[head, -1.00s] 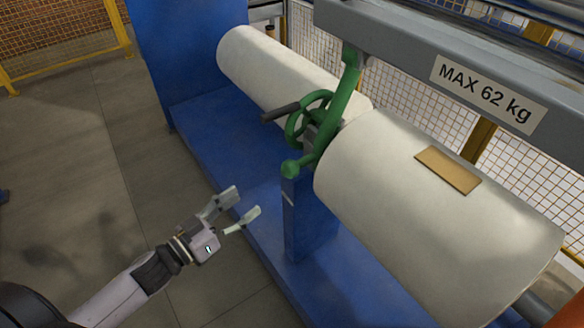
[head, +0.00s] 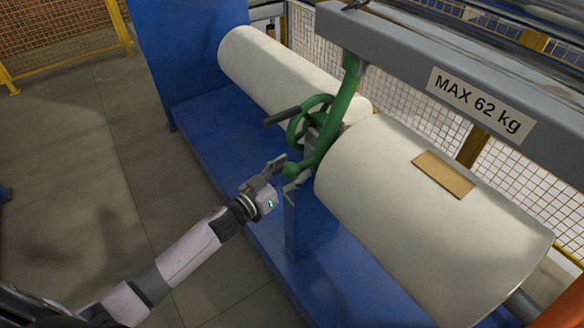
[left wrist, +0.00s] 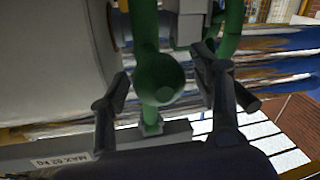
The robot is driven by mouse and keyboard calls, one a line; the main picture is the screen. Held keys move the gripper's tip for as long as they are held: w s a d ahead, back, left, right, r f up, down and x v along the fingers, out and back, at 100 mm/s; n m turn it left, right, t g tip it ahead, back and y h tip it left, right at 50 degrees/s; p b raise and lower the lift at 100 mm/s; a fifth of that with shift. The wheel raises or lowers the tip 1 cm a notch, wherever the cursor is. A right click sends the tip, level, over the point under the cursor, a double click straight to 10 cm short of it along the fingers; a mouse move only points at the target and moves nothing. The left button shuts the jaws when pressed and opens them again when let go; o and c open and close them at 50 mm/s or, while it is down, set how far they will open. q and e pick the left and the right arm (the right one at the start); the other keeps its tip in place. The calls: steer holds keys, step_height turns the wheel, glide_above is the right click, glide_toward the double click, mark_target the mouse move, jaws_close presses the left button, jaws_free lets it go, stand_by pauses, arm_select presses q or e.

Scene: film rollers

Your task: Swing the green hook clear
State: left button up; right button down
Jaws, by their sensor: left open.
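The green hook (head: 335,115) hangs from the grey beam and curves down between the two white rolls, ending in a round green knob (head: 291,170). My left gripper (head: 283,175) is open at the knob. In the left wrist view the knob (left wrist: 158,78) sits between the two spread fingers of my left gripper (left wrist: 162,90), with a gap visible on each side. Whether any finger touches it I cannot tell. My right gripper is not in view.
A green handwheel (head: 308,122) with a dark handle is just behind the hook. The near white roll (head: 420,210) carries a brown label, and the far roll (head: 275,70) lies behind. The grey beam (head: 400,50) runs above. A blue post stands below the knob. Floor at left is clear.

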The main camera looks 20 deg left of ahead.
arm_select(q)
steer(key=shift+w, duration=0.15)
jaws_close()
stand_by(0.8)
